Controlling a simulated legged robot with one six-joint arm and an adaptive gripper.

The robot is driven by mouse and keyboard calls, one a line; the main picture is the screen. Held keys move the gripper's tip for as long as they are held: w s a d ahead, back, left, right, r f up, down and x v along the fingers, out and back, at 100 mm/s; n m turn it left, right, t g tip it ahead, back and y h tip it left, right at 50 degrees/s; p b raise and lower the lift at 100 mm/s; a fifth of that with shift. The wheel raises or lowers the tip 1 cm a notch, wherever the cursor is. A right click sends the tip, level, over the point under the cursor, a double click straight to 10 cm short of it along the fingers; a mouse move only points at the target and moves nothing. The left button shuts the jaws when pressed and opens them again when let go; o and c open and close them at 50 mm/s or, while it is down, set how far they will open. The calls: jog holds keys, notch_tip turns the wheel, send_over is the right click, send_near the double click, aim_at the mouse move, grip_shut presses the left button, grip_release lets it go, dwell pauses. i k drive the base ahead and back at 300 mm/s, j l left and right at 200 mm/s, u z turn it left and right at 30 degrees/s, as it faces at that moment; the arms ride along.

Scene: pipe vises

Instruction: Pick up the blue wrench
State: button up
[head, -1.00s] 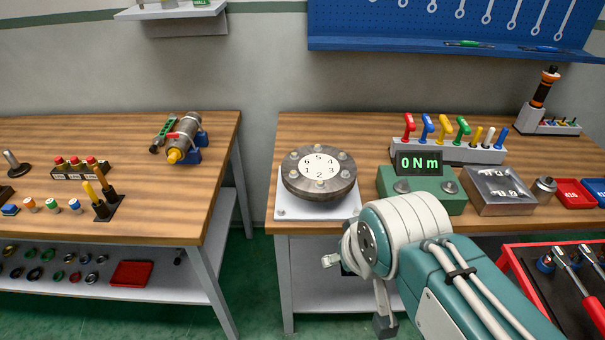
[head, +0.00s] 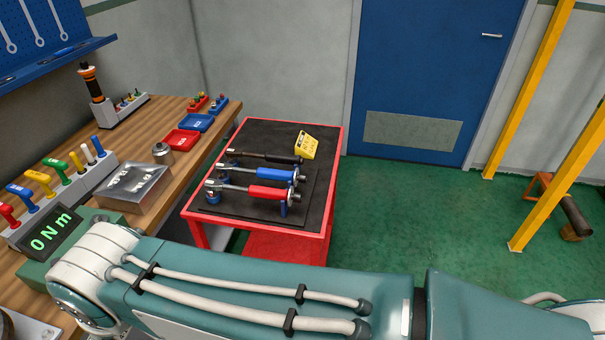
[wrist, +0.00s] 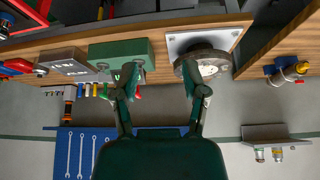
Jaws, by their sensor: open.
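The blue wrench (head: 272,174) is a long torque wrench with a blue handle and a metal shaft. In the head view it lies on the dark top of the red cart (head: 336,165), between a red-handled wrench (head: 270,191) and a black-handled wrench (head: 270,156). Its handle points right. My gripper (wrist: 158,70) shows in the wrist view with its fingers spread and nothing between them. It is out of the head view and apart from the wrench. I cannot make out the blue wrench in the wrist view.
The wooden bench (head: 172,107) left of the cart holds a green torque readout (head: 45,240), a metal box (head: 134,187) and red and blue trays (head: 182,140). A yellow box (head: 306,145) sits at the cart's far right corner. Green floor (head: 400,215) is open right of the cart.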

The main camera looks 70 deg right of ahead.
aim_at(222, 169)
jog(key=z, duration=2.1)
jog(key=i+l, duration=0.5)
jog(key=i, duration=0.2)
jog(key=l+z, duration=0.05)
